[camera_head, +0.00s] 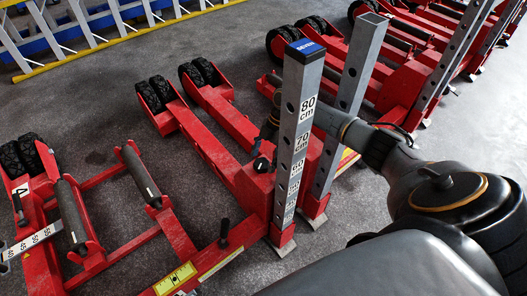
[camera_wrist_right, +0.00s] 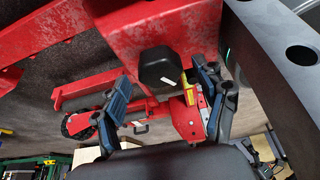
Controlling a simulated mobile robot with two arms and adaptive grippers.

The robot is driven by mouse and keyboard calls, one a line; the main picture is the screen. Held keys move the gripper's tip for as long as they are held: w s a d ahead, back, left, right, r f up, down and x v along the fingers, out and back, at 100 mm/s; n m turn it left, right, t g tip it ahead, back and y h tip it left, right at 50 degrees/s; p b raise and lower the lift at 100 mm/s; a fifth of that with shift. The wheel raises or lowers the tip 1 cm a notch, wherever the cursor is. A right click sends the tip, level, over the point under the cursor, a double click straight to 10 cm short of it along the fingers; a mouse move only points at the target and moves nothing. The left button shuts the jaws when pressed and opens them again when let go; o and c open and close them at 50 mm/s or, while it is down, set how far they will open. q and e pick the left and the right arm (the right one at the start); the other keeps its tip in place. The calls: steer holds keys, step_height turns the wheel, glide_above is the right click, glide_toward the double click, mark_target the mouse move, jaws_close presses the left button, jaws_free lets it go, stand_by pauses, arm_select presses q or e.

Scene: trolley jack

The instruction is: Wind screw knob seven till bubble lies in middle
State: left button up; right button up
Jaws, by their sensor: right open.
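A black knob (camera_wrist_right: 160,68) sits on a red jack frame in the right wrist view. My right gripper (camera_wrist_right: 164,103) is open, with one finger to each side below the knob, and holds nothing. In the head view my right arm passes behind a grey upright post, and the dark right gripper (camera_head: 265,143) shows just left of it. A black knob (camera_head: 262,165) is close under it on the red jack. I cannot read a number seven on any knob. A yellow marked plate (camera_head: 176,278) lies on the near red beam; no bubble can be made out. My left gripper is out of view.
The grey post (camera_head: 297,135) marked 80 cm stands close to my right arm, with a second post (camera_head: 355,85) behind it. Another black knob (camera_head: 225,231) sticks up on the near beam. A jack marked 4 (camera_head: 22,190) stands left. Bare floor (camera_head: 105,100) lies between.

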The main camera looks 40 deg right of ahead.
steer(key=v, duration=1.1)
steer(key=shift+r, duration=0.2)
